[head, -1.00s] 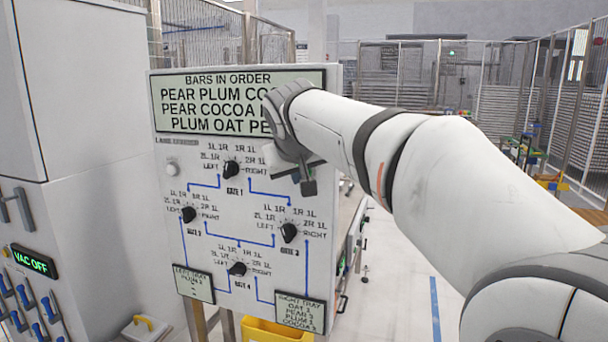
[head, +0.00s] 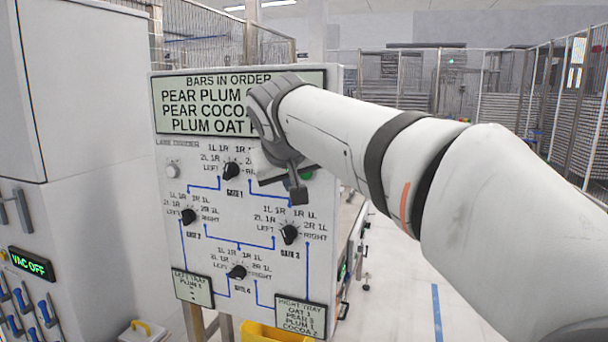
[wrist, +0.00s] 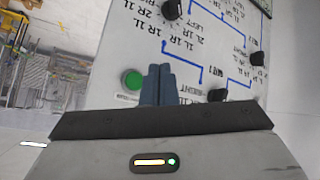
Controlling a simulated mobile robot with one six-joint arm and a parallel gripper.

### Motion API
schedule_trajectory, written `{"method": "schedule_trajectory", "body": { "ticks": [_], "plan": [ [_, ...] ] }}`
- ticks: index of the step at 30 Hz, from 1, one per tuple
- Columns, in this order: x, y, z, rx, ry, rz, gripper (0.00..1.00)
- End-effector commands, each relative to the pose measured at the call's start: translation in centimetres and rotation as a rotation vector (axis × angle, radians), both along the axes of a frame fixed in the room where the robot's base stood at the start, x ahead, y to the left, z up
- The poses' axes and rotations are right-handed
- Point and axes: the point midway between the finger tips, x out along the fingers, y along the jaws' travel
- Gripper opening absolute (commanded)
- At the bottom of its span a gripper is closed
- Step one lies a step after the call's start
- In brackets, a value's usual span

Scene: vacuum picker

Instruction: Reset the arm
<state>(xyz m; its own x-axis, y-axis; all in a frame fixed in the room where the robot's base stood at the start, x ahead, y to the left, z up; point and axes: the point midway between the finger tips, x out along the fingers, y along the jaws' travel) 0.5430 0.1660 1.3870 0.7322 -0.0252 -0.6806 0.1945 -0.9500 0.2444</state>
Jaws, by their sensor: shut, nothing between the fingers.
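My arm (head: 350,135) reaches in from the right, across the front of the white lane control panel (head: 210,250). My gripper (head: 298,195) is in front of the panel's upper right, to the right of the gate 1 knob (head: 231,170). In the wrist view, my gripper's two blue-grey fingers (wrist: 158,70) are together with nothing between them. A green button (wrist: 132,79) shows just left of the fingertips there. In the head view the button (head: 307,174) is partly hidden behind the gripper. I cannot tell whether the fingertips touch the panel.
Three more black knobs sit on the panel, for gate 2 (head: 188,216), gate 3 (head: 289,234) and gate 4 (head: 237,271). My arm covers part of the order display (head: 175,122). A white cabinet with a VAC OFF sign (head: 32,263) stands at left. A yellow bin (head: 262,332) is below.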

Motion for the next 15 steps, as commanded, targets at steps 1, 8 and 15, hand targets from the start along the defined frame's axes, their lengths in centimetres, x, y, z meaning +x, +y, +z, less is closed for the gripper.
{"method": "schedule_trajectory", "body": {
  "ticks": [1, 8, 15],
  "plan": [
    [0.0, 0.0, 0.0, 0.000, 0.000, 0.000, 0.00],
    [-1.6, -3.0, -3.1, -0.001, 0.066, -0.028, 0.00],
    [-9.6, -11.3, -14.4, 0.040, 0.290, -0.121, 0.00]
  ]
}}
